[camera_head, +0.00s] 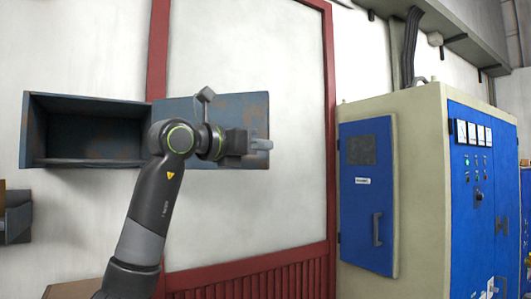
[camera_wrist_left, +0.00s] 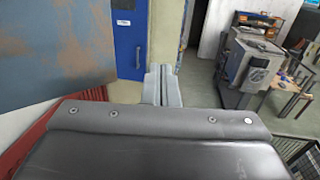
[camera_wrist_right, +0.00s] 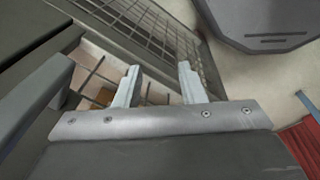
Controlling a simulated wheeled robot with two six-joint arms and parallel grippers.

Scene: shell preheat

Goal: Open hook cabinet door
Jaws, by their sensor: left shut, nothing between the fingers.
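The hook cabinet (camera_head: 90,104) is a worn blue-grey box on the white wall at the left of the head view. Its inside is dark and looks empty. Its door (camera_head: 245,108) is swung wide to the right, spread out beside the box. My left gripper (camera_head: 264,144) is in front of the door near its right edge, shut and empty, with its fingers pointing right. In the left wrist view the door (camera_wrist_left: 50,45) fills the upper left, apart from the fingers (camera_wrist_left: 161,72). My right gripper (camera_wrist_right: 159,75) is open and empty, seen only in its wrist view.
A large beige and blue electrical cabinet (camera_head: 415,125) stands to the right of the wall panel. A machine (camera_wrist_left: 250,65) and a table stand farther off in the left wrist view. A wire mesh panel (camera_wrist_right: 150,35) shows beyond my right fingers.

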